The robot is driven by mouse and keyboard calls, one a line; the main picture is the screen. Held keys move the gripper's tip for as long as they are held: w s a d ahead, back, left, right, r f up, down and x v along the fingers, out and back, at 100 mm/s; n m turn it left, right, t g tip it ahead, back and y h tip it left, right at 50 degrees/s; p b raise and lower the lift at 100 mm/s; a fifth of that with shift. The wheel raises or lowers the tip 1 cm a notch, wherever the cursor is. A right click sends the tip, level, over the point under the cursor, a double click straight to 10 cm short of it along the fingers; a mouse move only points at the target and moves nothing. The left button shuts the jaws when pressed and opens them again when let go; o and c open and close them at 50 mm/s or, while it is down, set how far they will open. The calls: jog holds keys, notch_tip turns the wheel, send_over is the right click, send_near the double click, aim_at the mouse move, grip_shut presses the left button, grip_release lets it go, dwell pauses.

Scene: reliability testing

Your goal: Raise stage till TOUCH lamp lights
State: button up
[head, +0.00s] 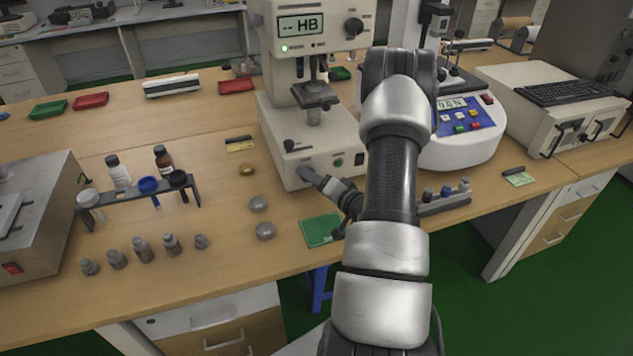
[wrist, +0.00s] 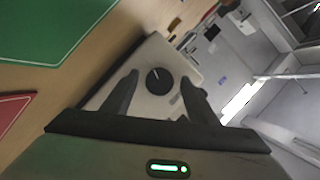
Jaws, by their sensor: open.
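The beige tester (head: 283,118) stands mid-bench, its display (head: 301,26) reading "-- HB". A green light (head: 285,48) glows under the display. The dark stage (head: 314,95) sits on a short column below the indenter, with a visible gap between them. A small dark green round part (head: 338,162) on the base front looks unlit; I cannot read its label. My gripper (head: 318,182) is low at the base front. In the wrist view a black round knob (wrist: 159,81) with a white pointer lies between and beyond the open fingers (wrist: 160,92); contact is not visible.
A green mat (head: 321,230) lies by the bench's front edge, below my gripper. A small block with several cylinders (head: 444,202) stands right of my arm. A bottle rack (head: 135,196) and several metal pieces (head: 170,244) are at left. A white-and-blue instrument (head: 462,150) is at right.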

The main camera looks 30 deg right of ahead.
jog(key=p+v, duration=0.1)
jog(key=v, duration=1.6)
jog(key=shift+s, duration=0.25)
dwell(2.5)
